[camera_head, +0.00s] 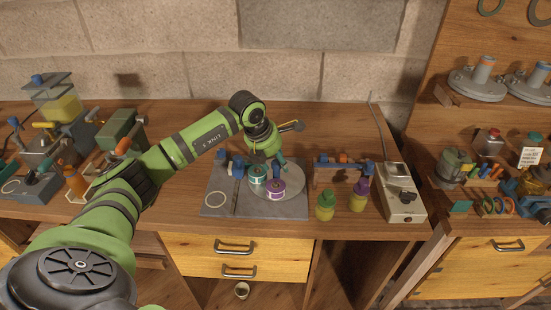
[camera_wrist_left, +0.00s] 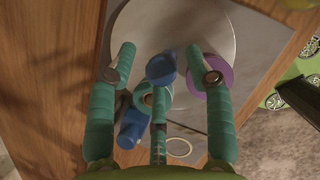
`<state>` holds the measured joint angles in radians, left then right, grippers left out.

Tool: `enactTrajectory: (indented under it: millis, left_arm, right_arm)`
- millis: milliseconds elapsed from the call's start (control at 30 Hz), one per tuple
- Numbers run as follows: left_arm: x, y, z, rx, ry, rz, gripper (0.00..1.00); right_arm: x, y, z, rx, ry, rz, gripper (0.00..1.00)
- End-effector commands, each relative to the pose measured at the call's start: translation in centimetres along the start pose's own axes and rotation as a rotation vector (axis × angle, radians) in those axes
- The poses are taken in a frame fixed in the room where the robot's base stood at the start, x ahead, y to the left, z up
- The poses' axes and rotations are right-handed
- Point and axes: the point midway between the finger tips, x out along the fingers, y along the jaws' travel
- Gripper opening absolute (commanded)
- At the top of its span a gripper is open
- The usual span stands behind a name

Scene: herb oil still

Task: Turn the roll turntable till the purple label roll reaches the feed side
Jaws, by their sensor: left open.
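The roll turntable (camera_head: 294,181) is a pale grey disc on a dark grey plate. It also shows in the left wrist view (camera_wrist_left: 190,22). The purple label roll (camera_head: 277,190) sits on the disc's near side, toward the bench's front edge; in the left wrist view the purple roll (camera_wrist_left: 218,76) is partly hidden by a finger. A teal roll (camera_head: 257,176) stands beside it to the left. My left gripper (camera_head: 266,158) is above the turntable, with its teal fingers (camera_wrist_left: 160,78) spread and nothing visibly held. My right gripper is not in view.
A pale ring (camera_head: 215,199) lies on the plate's left part, near blue parts (camera_head: 237,166). Two yellow-green bottles with green and purple caps (camera_head: 325,207) (camera_head: 359,195) stand to the right, beside a grey box (camera_head: 400,193). A low rack (camera_head: 345,172) stands behind the bottles.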

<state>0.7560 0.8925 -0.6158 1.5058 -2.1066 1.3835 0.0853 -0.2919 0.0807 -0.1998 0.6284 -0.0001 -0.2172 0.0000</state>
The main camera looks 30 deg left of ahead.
Motion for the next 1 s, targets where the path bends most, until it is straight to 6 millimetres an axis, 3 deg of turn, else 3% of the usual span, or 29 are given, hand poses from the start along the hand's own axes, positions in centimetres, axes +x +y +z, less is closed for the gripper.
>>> enactTrajectory:
  millis: [67, 200, 533, 1000]
  left_arm:
    - [0.0, 0.0, 0.0, 0.0, 0.0, 0.0, 0.52]
    - [0.0, 0.0, 0.0, 0.0, 0.0, -0.001, 0.0]
    - [-0.1, -0.1, 0.3, 0.003, -0.009, -0.004, 0.0]
    - [-0.1, -0.1, 0.4, 0.117, -0.016, -0.053, 0.0]
  right_arm:
    - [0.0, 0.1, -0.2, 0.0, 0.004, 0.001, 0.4]
    - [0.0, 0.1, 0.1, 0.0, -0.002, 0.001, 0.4]
    - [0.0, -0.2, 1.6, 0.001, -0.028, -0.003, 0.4]
    - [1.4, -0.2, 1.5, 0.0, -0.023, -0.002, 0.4]
